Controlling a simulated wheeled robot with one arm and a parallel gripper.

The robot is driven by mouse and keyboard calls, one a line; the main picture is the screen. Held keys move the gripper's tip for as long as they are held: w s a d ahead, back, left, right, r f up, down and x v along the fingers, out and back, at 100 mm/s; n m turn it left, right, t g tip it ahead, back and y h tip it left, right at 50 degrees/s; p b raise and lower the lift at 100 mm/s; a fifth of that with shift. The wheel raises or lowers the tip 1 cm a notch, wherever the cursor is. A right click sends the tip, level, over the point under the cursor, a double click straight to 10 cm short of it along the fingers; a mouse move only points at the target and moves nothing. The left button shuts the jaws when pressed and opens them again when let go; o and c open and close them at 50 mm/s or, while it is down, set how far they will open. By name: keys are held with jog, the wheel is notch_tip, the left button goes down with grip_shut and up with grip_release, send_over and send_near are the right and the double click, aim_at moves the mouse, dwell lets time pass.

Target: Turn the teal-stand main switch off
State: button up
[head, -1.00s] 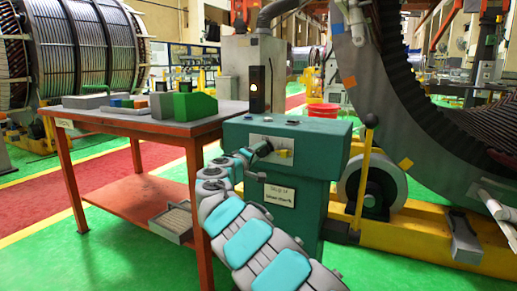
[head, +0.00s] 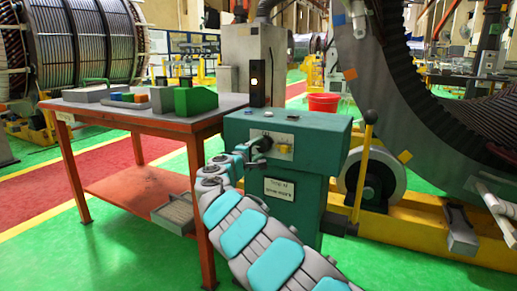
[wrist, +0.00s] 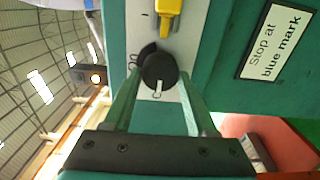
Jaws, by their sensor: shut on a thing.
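The teal stand (head: 300,130) is in the middle of the head view, with a pale grey switch plate on its front. A black round knob with a white mark (wrist: 160,68) is on that plate in the wrist view. My gripper (wrist: 162,78) is shut on this knob, a finger on each side; it also shows at the stand's front in the head view (head: 262,144). A yellow handle (wrist: 168,14) is on the same plate, apart from my fingers; it also shows in the head view (head: 284,149). I cannot tell from the knob's mark whether it is on or off.
A sign reading "Stop at blue mark" (wrist: 274,41) is on the stand. An orange-legged table (head: 130,122) with blocks stands to the left. A lever with a black ball top (head: 370,117) and a large ring on a yellow base are to the right. Green floor lies in front.

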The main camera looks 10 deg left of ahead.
jog(key=shift+a, duration=0.1)
jog(key=o, duration=1.4)
jog(key=shift+c, duration=0.2)
jog(key=v, duration=0.7)
jog(key=shift+s+b, duration=0.4)
jog(key=shift+b, duration=0.05)
jog(key=shift+a, duration=0.1)
